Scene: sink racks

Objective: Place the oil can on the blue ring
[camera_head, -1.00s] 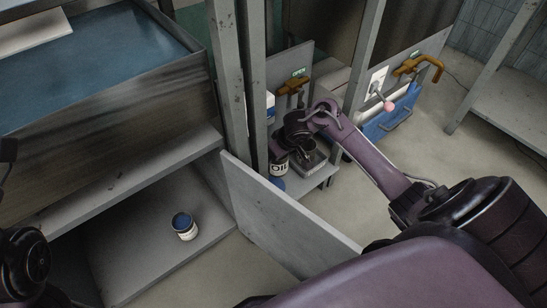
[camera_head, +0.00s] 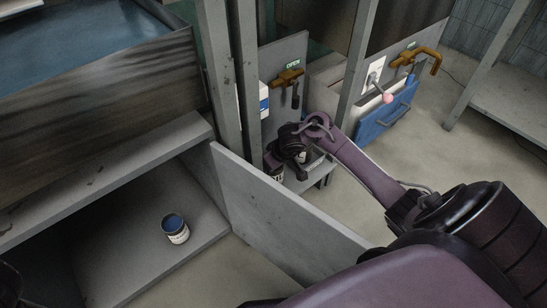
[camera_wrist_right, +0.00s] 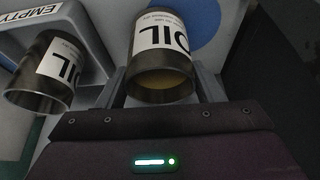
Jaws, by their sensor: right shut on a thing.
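My right gripper (camera_wrist_right: 162,88) is shut on an oil can (camera_wrist_right: 160,50), with one finger on each side of it. The can is an open metal cylinder with a white OIL label and something yellowish inside. The blue ring (camera_wrist_right: 205,22) shows as a blue round patch behind the can, which hides part of it. I cannot tell whether the can touches it. A second OIL can (camera_wrist_right: 48,72), dark inside, is at the left beside an EMPTY label. In the head view my right gripper (camera_head: 287,158) is low behind the grey panel, near a can (camera_head: 277,174).
A grey upright panel (camera_head: 275,205) and posts (camera_head: 220,85) stand close to my right arm. A can with a blue top (camera_head: 175,228) sits on the low shelf at left. Orange handles (camera_head: 287,77) and a blue bin (camera_head: 388,115) are behind.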

